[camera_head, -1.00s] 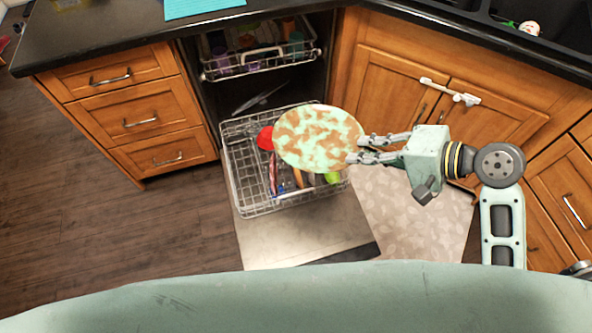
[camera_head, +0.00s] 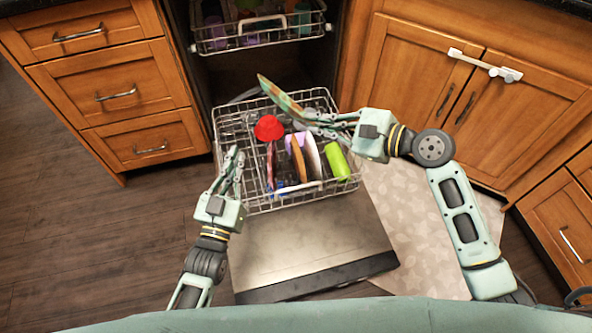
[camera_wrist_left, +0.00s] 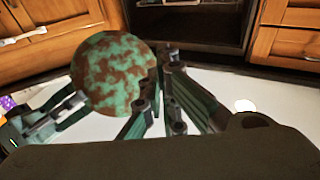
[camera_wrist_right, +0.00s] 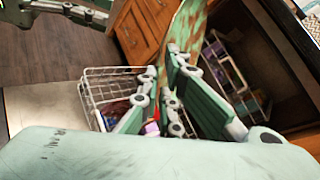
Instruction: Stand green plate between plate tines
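The green plate (camera_head: 282,99), mottled with brown, is held tilted, seen nearly edge-on, above the back of the lower rack (camera_head: 231,112). It shows as a round face in the left wrist view (camera_wrist_left: 112,72) and as a slanted edge in the right wrist view (camera_wrist_right: 187,28). My right gripper (camera_head: 308,116) is shut on the plate's lower edge. My left gripper (camera_head: 238,152) is shut and empty, low by the rack's left side and apart from the plate. The tines are thin wires, hard to make out beneath the plate and dishes.
The pulled-out lower rack holds a red bowl (camera_head: 269,127), a bright green cup (camera_head: 336,161) and upright dishes including a brown one (camera_head: 298,158). The upper rack (camera_head: 259,42) is partly out behind. The open dishwasher door (camera_head: 310,245) lies in front. Cabinets flank both sides.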

